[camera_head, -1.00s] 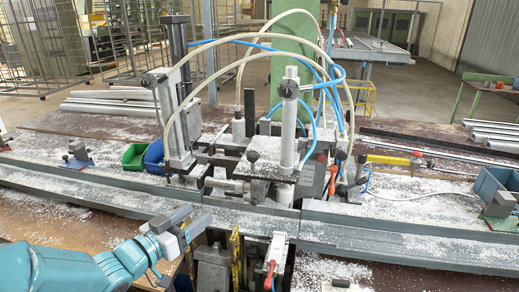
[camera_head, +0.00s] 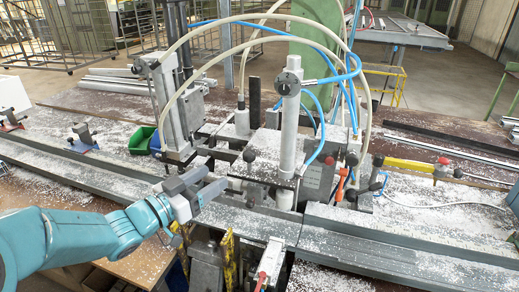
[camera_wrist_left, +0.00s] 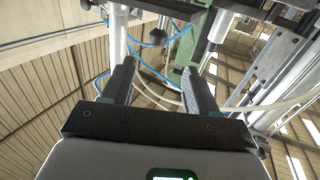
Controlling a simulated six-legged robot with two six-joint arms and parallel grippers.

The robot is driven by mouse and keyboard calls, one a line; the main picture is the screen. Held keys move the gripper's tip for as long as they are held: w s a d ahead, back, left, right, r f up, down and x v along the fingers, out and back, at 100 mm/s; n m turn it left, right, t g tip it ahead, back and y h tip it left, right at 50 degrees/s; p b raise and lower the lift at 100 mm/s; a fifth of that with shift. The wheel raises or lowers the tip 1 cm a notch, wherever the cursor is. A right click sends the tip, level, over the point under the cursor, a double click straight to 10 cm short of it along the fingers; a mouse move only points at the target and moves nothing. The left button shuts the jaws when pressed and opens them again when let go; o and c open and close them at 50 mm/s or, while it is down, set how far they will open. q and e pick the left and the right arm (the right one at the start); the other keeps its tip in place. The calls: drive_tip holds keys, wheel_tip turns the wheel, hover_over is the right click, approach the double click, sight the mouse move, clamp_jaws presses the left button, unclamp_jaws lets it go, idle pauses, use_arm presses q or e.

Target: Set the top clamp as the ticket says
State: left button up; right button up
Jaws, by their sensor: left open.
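The clamp station stands at the middle of the bench. Its bright upright cylinder (camera_head: 289,135) rises from a chip-covered plate, with a round dial or knob at its top. Which part is the top clamp I cannot tell for sure. I cannot make out a ticket. My left gripper (camera_head: 214,178) is open and empty, in front and left of the cylinder. In the wrist view the two fingers (camera_wrist_left: 160,75) stand apart, with hoses, a green post and a dark ball knob (camera_wrist_left: 139,13) beyond. My right gripper is out of view.
Pale and blue hoses (camera_head: 235,25) arch over the station. A grey rail (camera_head: 85,172) runs along the bench. A red-handled toggle (camera_head: 264,272) stands at the front. A slide unit (camera_head: 172,110) stands left of the cylinder, near a green bin (camera_head: 141,138). A yellow bar (camera_head: 408,165) lies right.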

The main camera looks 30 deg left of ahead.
sight(254, 166)
use_arm(q)
drive_tip(key=w+d+p, duration=0.1)
drive_tip(key=w, duration=0.4)
drive_tip(key=w+p, duration=0.1)
drive_tip(key=w, duration=0.4)
drive_tip(key=w+d+p, duration=0.1)
drive_tip(key=w+p, duration=0.1)
drive_tip(key=w, duration=0.3)
drive_tip(key=shift+d, duration=0.3)
drive_tip(key=shift+s+d+r, duration=0.1)
drive_tip(key=shift+s+r, duration=0.05)
drive_tip(key=shift+r, duration=0.05)
drive_tip(key=shift+c, duration=0.2)
drive_tip(key=shift+f, duration=0.1)
clamp_jaws()
